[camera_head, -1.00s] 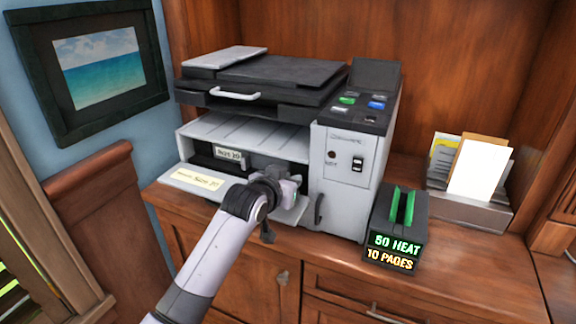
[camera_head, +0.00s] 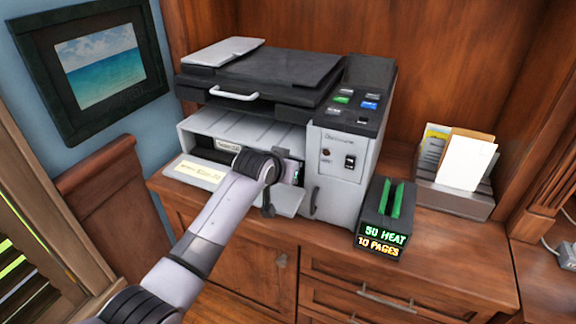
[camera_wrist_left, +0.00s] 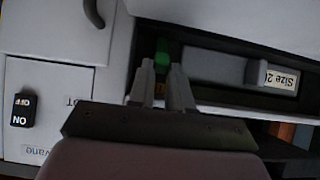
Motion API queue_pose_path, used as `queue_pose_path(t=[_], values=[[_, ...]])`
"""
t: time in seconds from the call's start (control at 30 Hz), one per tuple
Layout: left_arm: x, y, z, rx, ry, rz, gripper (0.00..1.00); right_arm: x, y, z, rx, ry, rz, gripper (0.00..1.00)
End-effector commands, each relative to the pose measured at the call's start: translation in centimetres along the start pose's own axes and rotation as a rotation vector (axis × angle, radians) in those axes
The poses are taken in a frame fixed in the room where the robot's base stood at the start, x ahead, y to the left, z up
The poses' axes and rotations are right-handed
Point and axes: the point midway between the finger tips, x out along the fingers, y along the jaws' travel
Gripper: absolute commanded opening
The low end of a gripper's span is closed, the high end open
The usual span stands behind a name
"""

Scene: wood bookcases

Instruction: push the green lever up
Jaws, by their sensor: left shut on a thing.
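The green lever (camera_wrist_left: 162,50) shows in the left wrist view, just past the fingertips of my left gripper (camera_wrist_left: 163,72), inside the printer's open bay. The two grey fingers are close together, with the lever at their tips. In the head view my left gripper (camera_head: 292,174) reaches into the right side of the bay of the grey and black printer (camera_head: 338,190). My wrist hides most of the gripper there, and the lever cannot be made out. My right gripper is not in view.
The printer's lowered tray (camera_head: 200,172) lies in front of the bay. A black box with green tabs and a lit readout (camera_head: 383,238) stands right of the printer. A paper holder (camera_head: 455,196) is farther right.

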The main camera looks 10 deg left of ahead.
Motion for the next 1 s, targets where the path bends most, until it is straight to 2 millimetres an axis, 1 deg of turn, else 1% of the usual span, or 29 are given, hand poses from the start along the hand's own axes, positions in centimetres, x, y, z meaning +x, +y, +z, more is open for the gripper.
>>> queue_pose_path(t=[0.27, 0.3, 0.37, 0.77, 0.87, 1.0], values=[[0.0, 0.0, 0.1, 0.0, -0.003, 0.001, 0.0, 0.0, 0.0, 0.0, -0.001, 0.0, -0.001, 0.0], [0.0, 0.0, 0.1, 0.0, -0.002, 0.001, 0.25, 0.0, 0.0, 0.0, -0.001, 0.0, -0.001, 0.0], [0.0, 0.0, 0.1, 0.0, -0.002, 0.001, 0.45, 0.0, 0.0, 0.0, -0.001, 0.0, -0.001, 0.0], [-0.2, 0.0, 0.0, 0.0, 0.001, 0.0, 0.45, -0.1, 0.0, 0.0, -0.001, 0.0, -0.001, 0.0], [-0.8, 0.0, 0.0, 0.0, 0.0, 0.0, 0.45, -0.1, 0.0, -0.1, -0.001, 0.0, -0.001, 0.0], [-2.1, 0.0, 0.0, 0.0, 0.001, 0.0, 0.45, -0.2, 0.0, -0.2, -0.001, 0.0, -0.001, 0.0]])
